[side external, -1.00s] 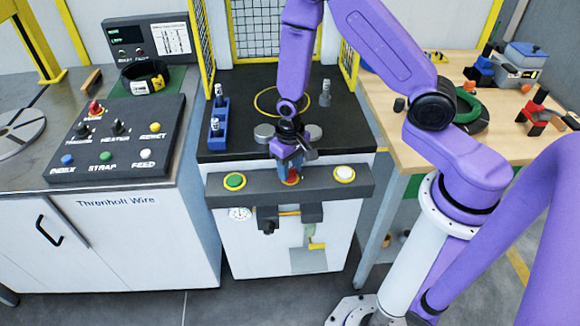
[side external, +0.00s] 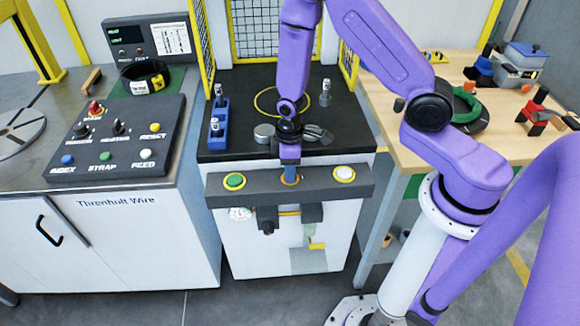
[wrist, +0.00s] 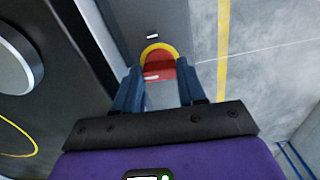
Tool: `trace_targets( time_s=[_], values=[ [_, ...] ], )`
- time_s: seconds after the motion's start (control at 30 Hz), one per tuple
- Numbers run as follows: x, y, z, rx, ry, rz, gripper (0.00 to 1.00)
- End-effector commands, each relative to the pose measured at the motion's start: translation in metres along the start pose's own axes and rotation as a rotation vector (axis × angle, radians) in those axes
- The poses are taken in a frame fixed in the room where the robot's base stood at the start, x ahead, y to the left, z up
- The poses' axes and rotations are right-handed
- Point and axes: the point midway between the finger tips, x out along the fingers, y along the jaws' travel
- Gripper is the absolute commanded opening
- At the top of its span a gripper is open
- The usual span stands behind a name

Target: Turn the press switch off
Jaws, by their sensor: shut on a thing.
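The press switch (wrist: 158,66) is a red knob with a white mark, set in a yellow ring. It sits in the middle of the dark front panel (side external: 325,185) of the press, between a green button (side external: 234,181) and a white button (side external: 344,174). My gripper (side external: 290,174) is at the switch, pointing at the panel. In the wrist view its two blue fingers (wrist: 158,78) stand on either side of the red knob and are shut on it. In the side view the gripper hides most of the knob, and only part of the yellow ring shows.
The black press top (side external: 240,100) lies behind the panel, with a blue holder (side external: 217,125) at its left. A control box (side external: 117,140) with several buttons stands on the left bench. A wooden table (side external: 405,140) with parts is at the right.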

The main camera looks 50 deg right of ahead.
Motion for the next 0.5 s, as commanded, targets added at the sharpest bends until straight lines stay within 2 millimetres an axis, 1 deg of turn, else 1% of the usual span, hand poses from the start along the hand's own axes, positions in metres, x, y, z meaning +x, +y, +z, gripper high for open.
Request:
trace_targets(
  time_s=[0.23,0.5],
  values=[
    [-0.0005,0.0003,-0.0006,-0.071,0.002,0.001,0.10],
    [-0.0006,0.0003,-0.0007,-0.088,0.002,0.001,0.10]
  ],
)
